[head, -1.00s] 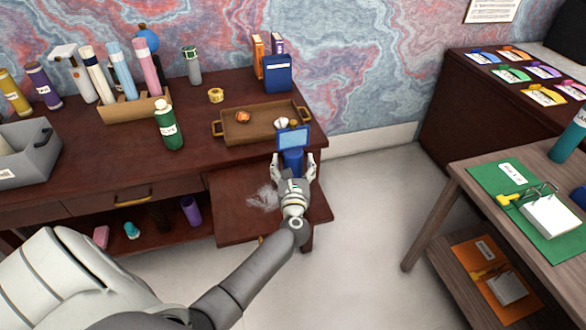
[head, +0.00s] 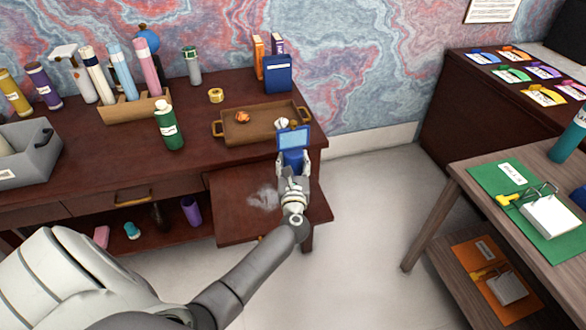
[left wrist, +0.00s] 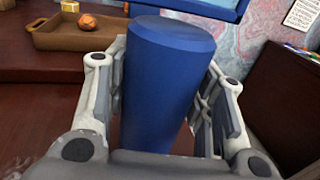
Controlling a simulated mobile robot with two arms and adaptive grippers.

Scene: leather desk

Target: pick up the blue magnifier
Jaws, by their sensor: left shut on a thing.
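The blue magnifier has a rectangular blue-framed head (head: 293,139) and a thick blue handle (left wrist: 165,75). It stands upright over the pull-out shelf at the right end of the dark desk. My left gripper (head: 292,170) is shut on the handle, with a finger on each side of it in the left wrist view (left wrist: 165,105). The lower end of the handle is hidden by the gripper. In the left wrist view only the lower edge of the head shows at the top. My right gripper is not in view.
A brown wooden tray (head: 258,128) with an orange lump (head: 243,117) and small items lies just behind the magnifier. A green bottle (head: 168,126) stands to the left. The floor (head: 370,200) to the right is clear up to a wooden table (head: 455,170).

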